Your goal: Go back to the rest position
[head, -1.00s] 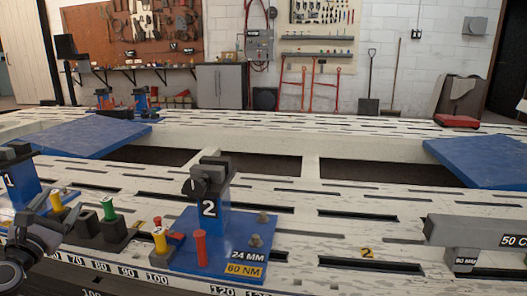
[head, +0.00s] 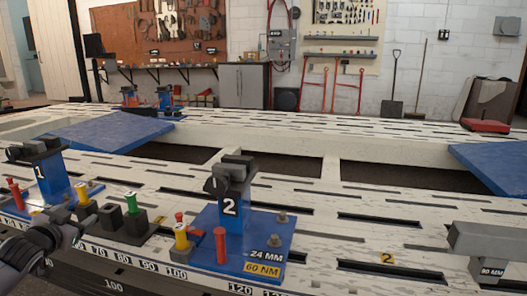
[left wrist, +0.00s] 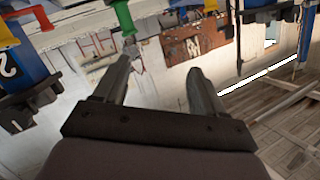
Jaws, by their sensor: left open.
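My left gripper (head: 78,226) comes in from the left in the head view, at the near edge of the bench in front of the station marked 1. In the left wrist view its two fingers (left wrist: 160,72) stand apart with nothing between them. The picture there is upside down, with a green-topped piece (left wrist: 122,15) just beyond the left finger. My right gripper is in neither view.
The frame bench (head: 390,222) is long and slotted. Blue station 1 (head: 54,180) and blue station 2 (head: 230,207) stand on it, with yellow, green (head: 131,203) and red pieces close to my gripper. A grey beam (head: 490,240) lies at right.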

